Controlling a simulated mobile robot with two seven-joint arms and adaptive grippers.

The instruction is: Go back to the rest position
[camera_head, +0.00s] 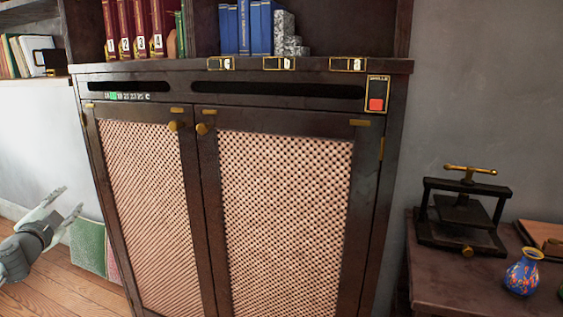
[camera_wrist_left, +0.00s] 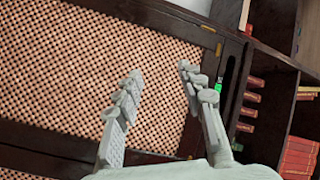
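My left gripper (camera_head: 71,202) is at the lower left of the head view, to the left of a dark wooden cabinet (camera_head: 205,200). Its fingers are apart with nothing between them. In the left wrist view the gripper (camera_wrist_left: 158,76) is also open and empty, with the cabinet's woven door panel (camera_wrist_left: 60,60) behind it. My right gripper is not in view.
Books (camera_head: 140,28) and a stepped stone block (camera_head: 287,35) stand on the cabinet. A red button (camera_head: 376,104) is at its upper right. At right, a table (camera_head: 440,290) holds a black press (camera_head: 462,215) and a blue vase (camera_head: 522,275). Wooden floor (camera_head: 50,285) shows at lower left.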

